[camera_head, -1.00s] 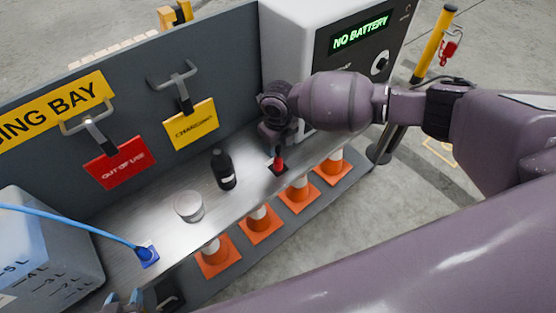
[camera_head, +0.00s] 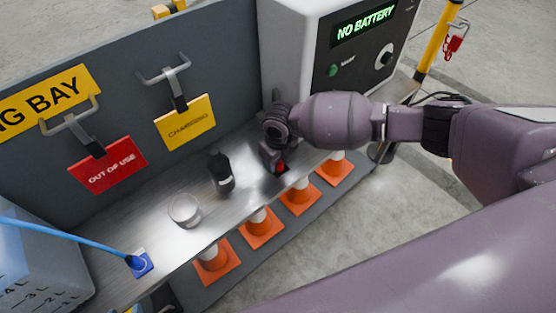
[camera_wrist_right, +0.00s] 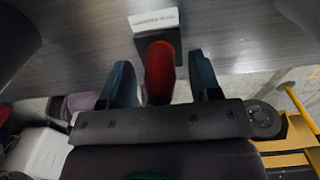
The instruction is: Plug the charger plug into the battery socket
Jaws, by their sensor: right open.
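The charger plug (camera_head: 281,168) appears to be the red-handled piece on a small black base on the metal shelf. In the right wrist view the red handle (camera_wrist_right: 160,72) stands between the two dark teal fingers. My right gripper (camera_head: 276,157) is open around it, with a gap visible on each side in the wrist view. In the head view the gripper partly hides the handle. The charger (camera_head: 330,70) is a pale cabinet with a dark front reading "NO BATTERY" in green. I cannot make out the battery socket. My left gripper is not recognisable in view.
A black bottle (camera_head: 222,172) and a round tin (camera_head: 184,211) stand left of the gripper. A blue hose ends at a blue block (camera_head: 140,264); a translucent container (camera_head: 35,265) is at left. Orange cones (camera_head: 260,229) line the front. Red (camera_head: 108,166) and yellow (camera_head: 186,123) signs hang behind.

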